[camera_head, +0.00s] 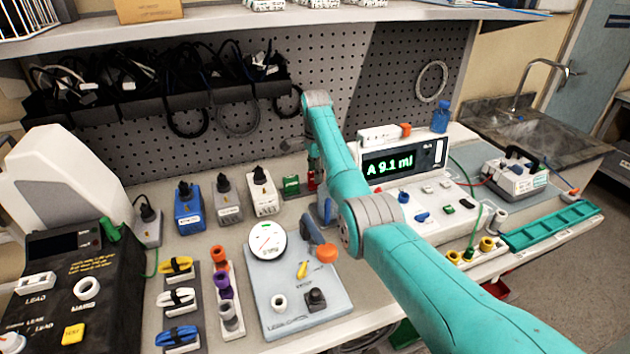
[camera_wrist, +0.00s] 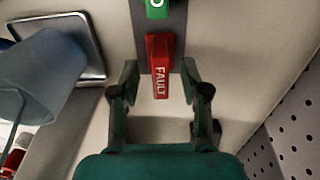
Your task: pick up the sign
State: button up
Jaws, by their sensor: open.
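A red sign marked FAULT (camera_wrist: 160,68) shows in the wrist view on a grey strip. In the camera_head view a red piece (camera_head: 312,181) shows near the back of the bench, partly hidden by my arm. My gripper (camera_wrist: 160,80) is open, with one finger on each side of the red sign. Whether the fingers touch it I cannot tell. A green sign (camera_wrist: 157,9) is on the same strip just beyond the red one; it also shows in the camera_head view (camera_head: 291,184).
A pump with a green display (camera_head: 403,163) stands right of my arm. Blue, grey and white plug blocks (camera_head: 226,199) stand to the left. A scale-like unit with a round dial (camera_head: 267,240) is in front. The pegboard wall (camera_head: 330,75) rises close behind.

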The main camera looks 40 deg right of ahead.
jog(key=shift+f, duration=1.5)
grip_shut()
